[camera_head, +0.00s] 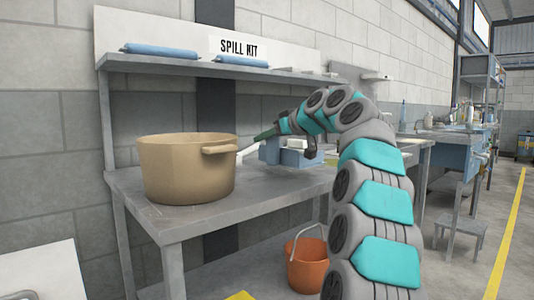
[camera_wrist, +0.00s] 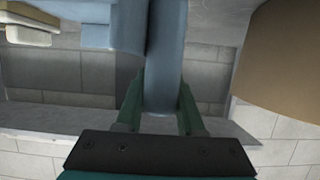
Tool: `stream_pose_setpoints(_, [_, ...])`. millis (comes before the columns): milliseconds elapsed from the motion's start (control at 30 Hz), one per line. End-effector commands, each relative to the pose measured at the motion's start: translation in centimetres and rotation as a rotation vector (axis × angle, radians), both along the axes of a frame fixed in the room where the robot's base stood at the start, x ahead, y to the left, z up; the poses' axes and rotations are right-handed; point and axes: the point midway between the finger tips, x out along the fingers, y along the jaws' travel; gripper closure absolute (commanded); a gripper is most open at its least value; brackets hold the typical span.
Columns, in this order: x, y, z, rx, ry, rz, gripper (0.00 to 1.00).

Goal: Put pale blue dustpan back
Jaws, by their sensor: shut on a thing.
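The pale blue dustpan (camera_wrist: 100,35) fills the upper middle of the wrist view, with its straight handle (camera_wrist: 165,60) running down between my green fingers. My gripper (camera_wrist: 161,100) is shut on that handle, one finger on each side. In the head view, my gripper (camera_head: 264,135) is over the grey workbench, right of the tan pot. A blue blocky shape (camera_head: 290,154) below my wrist appears to be the dustpan, partly hidden by my arm. I cannot tell whether it touches the bench.
The large tan pot (camera_head: 187,170) stands on the workbench (camera_head: 225,213), close to my gripper. A shelf (camera_head: 190,68) above holds blue rolls (camera_head: 160,51) under a SPILL KIT sign (camera_head: 238,47). An orange bucket (camera_head: 306,265) is below the bench.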

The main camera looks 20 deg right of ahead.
Motion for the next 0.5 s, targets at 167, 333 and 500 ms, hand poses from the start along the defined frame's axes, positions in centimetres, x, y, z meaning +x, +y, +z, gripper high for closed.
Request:
stream_pose_setpoints(167, [-0.1,0.0,-0.9,0.000,0.000,0.000,1.00])
stream_pose_setpoints(333, [-0.2,0.0,-2.5,0.001,0.000,0.001,1.00])
stream_pose_setpoints(500, [-0.1,0.0,-3.4,-0.001,-0.002,-0.002,1.00])
